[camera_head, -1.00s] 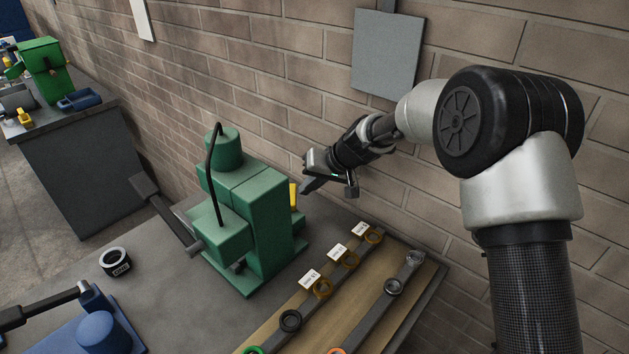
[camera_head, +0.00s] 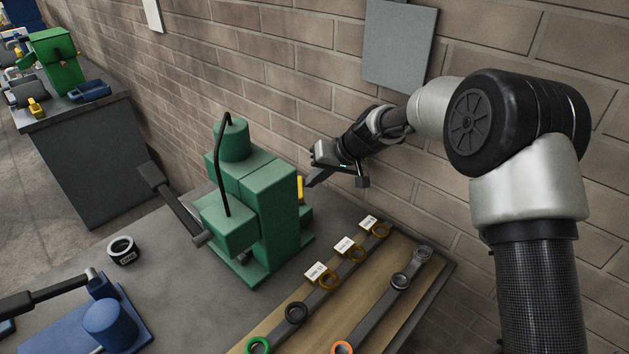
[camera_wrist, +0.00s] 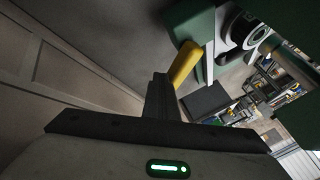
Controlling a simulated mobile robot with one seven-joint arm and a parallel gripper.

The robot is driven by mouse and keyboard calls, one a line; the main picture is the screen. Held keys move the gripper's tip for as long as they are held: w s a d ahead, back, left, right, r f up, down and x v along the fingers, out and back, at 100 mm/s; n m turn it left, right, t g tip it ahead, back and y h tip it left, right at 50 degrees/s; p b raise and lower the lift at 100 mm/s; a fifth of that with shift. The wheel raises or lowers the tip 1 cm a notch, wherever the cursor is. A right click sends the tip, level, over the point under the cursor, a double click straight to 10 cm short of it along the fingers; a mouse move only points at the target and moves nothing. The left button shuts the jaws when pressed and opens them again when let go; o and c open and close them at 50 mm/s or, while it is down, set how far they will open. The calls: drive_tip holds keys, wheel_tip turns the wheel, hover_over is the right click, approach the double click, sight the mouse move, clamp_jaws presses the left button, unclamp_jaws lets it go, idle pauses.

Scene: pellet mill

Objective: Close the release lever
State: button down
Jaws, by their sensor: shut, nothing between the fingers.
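The green press (camera_head: 270,215) stands on the grey bench, with a dark crank arm reaching out to its left. A short yellow lever (camera_head: 300,188), which looks like the release lever, sticks up at its wall side, mostly hidden behind the press body. In the wrist view the yellow lever (camera_wrist: 185,64) is tilted beside the green housing (camera_wrist: 192,22). My gripper (camera_head: 310,183) is at the wall side of the press, close to the lever. In the wrist view my fingers (camera_wrist: 160,82) are shut and empty, just left of the lever. I cannot tell whether they touch it.
The brick wall runs close behind my gripper. A wooden board (camera_head: 300,325) with wrenches and ring dies lies right of the press. A black ring (camera_head: 122,250) and a blue device (camera_head: 110,322) are on the left. Open bench lies between them and the press.

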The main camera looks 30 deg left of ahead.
sight(300, 178)
drive_tip(key=shift+a, duration=0.25)
drive_tip(key=shift+a+f+b, duration=0.1)
drive_tip(key=shift+a+b, duration=0.45)
drive_tip(key=shift+b, duration=0.3)
drive_tip(key=shift+s+a+b, duration=0.2)
drive_tip(key=shift+a+b, duration=0.25)
drive_tip(key=shift+a, duration=0.4)
drive_tip(key=shift+a+n+g, duration=0.3)
drive_tip(key=shift+n+g, duration=0.3)
drive_tip(key=shift+n, duration=0.2)
drive_tip(key=shift+s+a, duration=0.25)
drive_tip(key=shift+r, duration=0.2)
